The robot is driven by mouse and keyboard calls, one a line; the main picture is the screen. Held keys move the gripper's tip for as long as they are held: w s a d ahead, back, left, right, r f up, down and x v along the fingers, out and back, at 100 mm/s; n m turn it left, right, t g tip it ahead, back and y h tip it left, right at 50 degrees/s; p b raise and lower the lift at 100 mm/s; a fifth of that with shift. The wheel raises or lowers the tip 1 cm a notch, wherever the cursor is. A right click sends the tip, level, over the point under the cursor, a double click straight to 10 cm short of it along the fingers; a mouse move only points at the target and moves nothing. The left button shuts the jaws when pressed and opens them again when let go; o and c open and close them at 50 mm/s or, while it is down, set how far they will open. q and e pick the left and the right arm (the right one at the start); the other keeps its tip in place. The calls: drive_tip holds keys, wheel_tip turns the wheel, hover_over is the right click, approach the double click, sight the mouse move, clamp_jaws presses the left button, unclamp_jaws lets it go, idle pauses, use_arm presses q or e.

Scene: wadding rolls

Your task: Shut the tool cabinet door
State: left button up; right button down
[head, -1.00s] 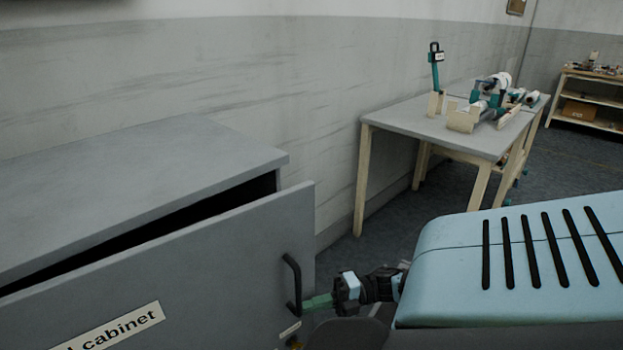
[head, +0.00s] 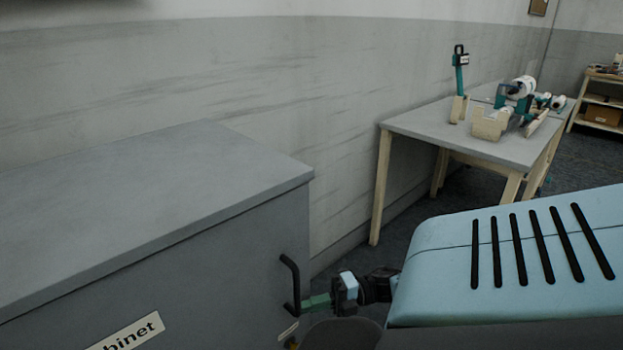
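The grey tool cabinet (head: 130,190) stands at the left, and its top is bare. Its door (head: 225,270) sits against the front with no dark gap visible under the top edge. The door carries a black bar handle (head: 290,284) near its right edge and a white label (head: 128,332), partly cut off by the frame. My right gripper (head: 304,303) has its green fingers at the lower part of the handle, seeming to touch it. The fingers overlap in this view, so their opening is hidden. My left gripper is out of view.
A grey-topped wooden table (head: 425,125) stands by the wall, holding a teal upright tool (head: 460,75) and a device with white rolls (head: 522,88). A shelf (head: 597,100) is at the far right. Dark floor lies open between them.

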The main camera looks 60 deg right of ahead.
drive_tip(key=shift+w+d+r+t, duration=0.3)
drive_tip(key=shift+w+d+r, duration=0.25)
drive_tip(key=shift+w, duration=0.25)
drive_tip(key=shift+s+d+h, duration=0.1)
drive_tip(key=shift+h, duration=0.2)
drive_tip(key=shift+s+d+f, duration=0.15)
drive_tip(key=s+a+v, duration=0.1)
drive_tip(key=v, duration=0.6)
drive_tip(key=shift+s+d+f, duration=0.2)
drive_tip(key=shift+f, duration=0.15)
drive_tip(key=shift+a, duration=0.15)
